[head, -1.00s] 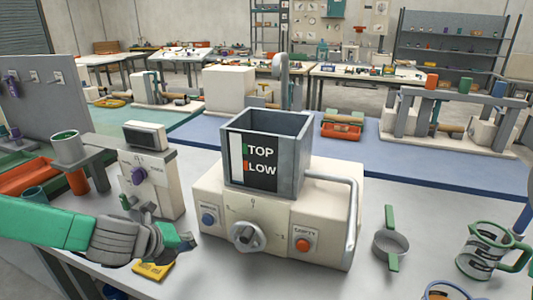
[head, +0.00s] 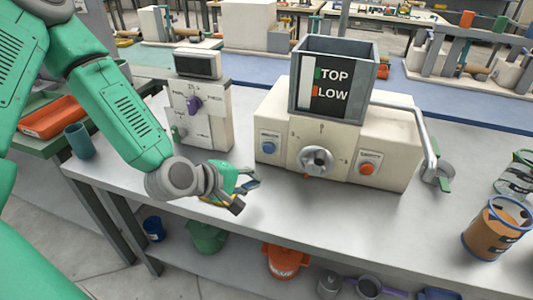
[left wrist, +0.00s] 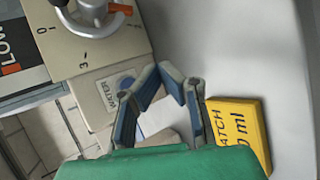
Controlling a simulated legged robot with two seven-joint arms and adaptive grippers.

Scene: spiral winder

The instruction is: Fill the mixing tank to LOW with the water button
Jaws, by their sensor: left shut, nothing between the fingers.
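The mixing tank (head: 340,75) is a grey open box on a cream machine, with a black TOP and LOW panel (head: 331,88). A white gauge strip beside the letters carries a green and a red mark. I cannot make out any water inside. The blue water button (head: 269,147) is on the machine's front left; it also shows in the left wrist view (left wrist: 125,82), partly behind a finger. My left gripper (head: 253,181) is shut and empty, in front of and below the button, apart from it.
A grey dial (head: 316,160) and an orange-red button (head: 368,168) are on the machine's front. A yellow batch card (left wrist: 238,130) lies under my left gripper. A brown jar (head: 493,235) stands at right. The table front is mostly clear.

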